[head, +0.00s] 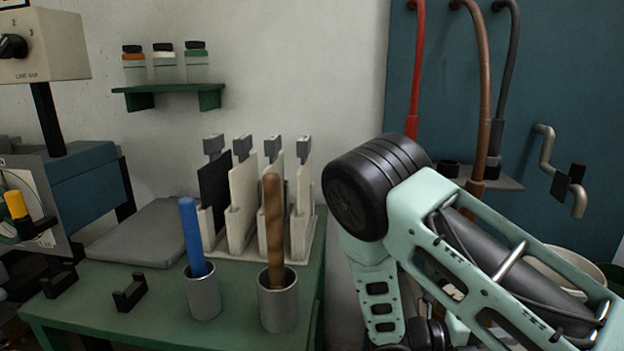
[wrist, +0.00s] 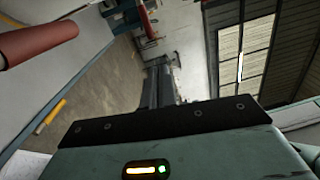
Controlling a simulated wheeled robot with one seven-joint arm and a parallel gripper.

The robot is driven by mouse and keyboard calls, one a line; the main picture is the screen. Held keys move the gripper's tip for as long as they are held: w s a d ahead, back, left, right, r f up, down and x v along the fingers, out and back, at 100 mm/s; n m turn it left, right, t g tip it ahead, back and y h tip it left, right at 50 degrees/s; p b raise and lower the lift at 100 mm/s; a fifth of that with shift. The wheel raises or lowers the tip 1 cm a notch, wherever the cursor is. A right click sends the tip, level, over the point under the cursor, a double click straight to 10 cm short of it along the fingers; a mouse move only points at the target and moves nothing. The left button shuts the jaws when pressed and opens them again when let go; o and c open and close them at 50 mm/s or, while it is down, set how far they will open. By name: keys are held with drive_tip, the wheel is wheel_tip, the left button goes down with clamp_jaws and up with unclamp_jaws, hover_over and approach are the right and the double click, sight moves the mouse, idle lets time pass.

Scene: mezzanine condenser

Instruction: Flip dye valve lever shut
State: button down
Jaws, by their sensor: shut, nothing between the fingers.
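A tan bent pipe (head: 545,150) is fixed to the blue panel at the right of the head view. A small black piece (head: 568,182) sits on it and may be the valve lever; its setting is too small to tell. My gripper (wrist: 160,78) shows in the wrist view with its dark fingers together and nothing between them. It is apart from any lever I can make out. The head view shows my arm at the lower right, but the gripper is hidden or below the picture.
Red, brown and grey hoses (head: 484,80) hang on the blue panel (head: 548,70). A green table (head: 150,320) holds two metal cups (head: 278,303) with rods and a rack of upright plates (head: 240,215). A red cylinder (wrist: 40,40) and open floor (wrist: 105,85) show in the wrist view.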

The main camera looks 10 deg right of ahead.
drive_tip(key=s+a+r+m+t+y+p, duration=0.1)
drive_tip(key=s+a+r+m+y+p, duration=0.1)
drive_tip(key=s+a+r+m+y, duration=0.2)
drive_tip(key=s+a+r+m+t+y+p, duration=0.2)
drive_tip(key=s+a+r+m+y, duration=0.2)
drive_tip(key=a+r+m+y, duration=0.4)
drive_tip(key=s+a+r+m+t+y+p, duration=0.1)
drive_tip(key=s+a+r+m+y, duration=0.4)
drive_tip(key=a+m, duration=0.7)
drive_tip(key=shift+a+r+t+y+p, duration=0.4)
drive_tip(key=shift+a+y, duration=0.5)
drive_tip(key=shift+a, duration=0.5)
